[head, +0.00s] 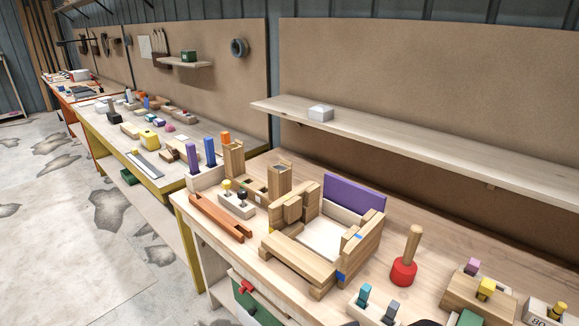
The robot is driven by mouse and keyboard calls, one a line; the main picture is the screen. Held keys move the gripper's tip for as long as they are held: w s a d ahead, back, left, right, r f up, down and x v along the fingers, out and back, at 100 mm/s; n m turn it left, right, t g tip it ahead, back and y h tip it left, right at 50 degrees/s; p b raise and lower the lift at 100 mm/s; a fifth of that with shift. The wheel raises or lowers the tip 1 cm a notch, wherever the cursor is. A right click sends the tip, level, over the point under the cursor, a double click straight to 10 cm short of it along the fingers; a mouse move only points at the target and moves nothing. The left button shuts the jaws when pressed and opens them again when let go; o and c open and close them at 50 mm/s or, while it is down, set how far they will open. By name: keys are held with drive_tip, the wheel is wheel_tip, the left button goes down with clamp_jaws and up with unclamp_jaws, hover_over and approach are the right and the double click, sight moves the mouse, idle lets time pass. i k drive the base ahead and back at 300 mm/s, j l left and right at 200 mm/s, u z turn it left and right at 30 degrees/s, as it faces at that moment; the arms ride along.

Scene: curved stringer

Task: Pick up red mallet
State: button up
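The red mallet (404,271) stands on the wooden workbench (375,285), to the right of a wooden block structure. Its red head is down on the bench top and its light wooden handle points up, leaning slightly right. The mallet is fully visible, with nothing in front of it. My gripper cannot be made out in the head view. A small dark shape shows at the bottom edge below the mallet, too cut off to identify.
The block structure (297,262) with a purple panel (354,193) stands left of the mallet. Pegged blocks (375,305) are in front, and more (478,293) stand right. A wooden shelf (420,143) hangs behind. Bare bench lies around the mallet. Open floor (75,240) is left.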

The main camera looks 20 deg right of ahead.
sight(403, 270)
drive_tip(key=z, duration=1.35)
